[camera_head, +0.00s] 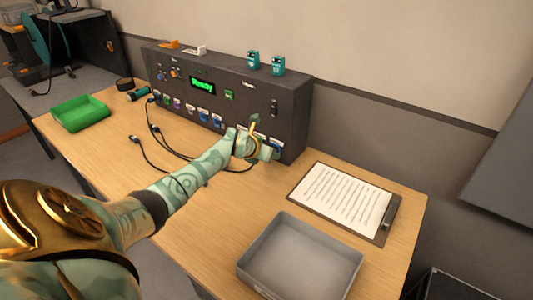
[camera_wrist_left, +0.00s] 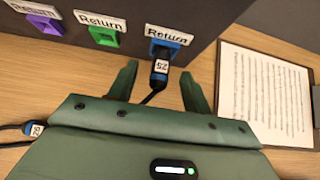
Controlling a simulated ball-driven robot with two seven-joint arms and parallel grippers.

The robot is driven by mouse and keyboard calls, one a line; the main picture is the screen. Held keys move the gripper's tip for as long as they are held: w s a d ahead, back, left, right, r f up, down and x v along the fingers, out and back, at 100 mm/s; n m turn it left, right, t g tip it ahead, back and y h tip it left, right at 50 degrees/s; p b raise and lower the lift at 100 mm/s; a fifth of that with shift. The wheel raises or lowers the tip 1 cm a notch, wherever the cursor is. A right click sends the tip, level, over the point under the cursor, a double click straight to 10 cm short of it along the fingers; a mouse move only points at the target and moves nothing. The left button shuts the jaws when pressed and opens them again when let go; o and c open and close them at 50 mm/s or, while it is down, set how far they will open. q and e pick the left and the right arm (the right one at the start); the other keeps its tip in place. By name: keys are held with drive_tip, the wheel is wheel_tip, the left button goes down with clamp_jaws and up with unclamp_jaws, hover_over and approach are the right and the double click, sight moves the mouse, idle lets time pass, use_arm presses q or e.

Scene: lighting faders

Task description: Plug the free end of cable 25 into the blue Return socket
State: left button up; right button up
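The blue Return socket (camera_wrist_left: 168,36) is the rightmost of three labelled Return sockets in the left wrist view. A black plug tagged 25 (camera_wrist_left: 160,68) has its front end at this socket and looks inserted; its exact depth cannot be told. Its black cable (camera_wrist_left: 152,96) runs back beneath my gripper. My left gripper (camera_wrist_left: 158,84) is open, with one green finger on each side of the plug and gaps between. In the head view my left gripper (camera_head: 262,150) is at the right end of the panel's front, hiding part of it. My right gripper is not in view.
The dark panel box (camera_head: 290,112) stands along the wall. Purple (camera_wrist_left: 45,22) and green (camera_wrist_left: 104,34) Return sockets sit left of the blue one. Another tagged plug (camera_wrist_left: 34,130) lies left. A clipboard (camera_head: 345,200) and grey tray (camera_head: 300,262) lie right and front; a green tray (camera_head: 80,113) lies left.

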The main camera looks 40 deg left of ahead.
use_arm(q)
drive_tip(key=p+v, duration=0.6)
drive_tip(key=v, duration=1)
drive_tip(key=shift+s, duration=0.1)
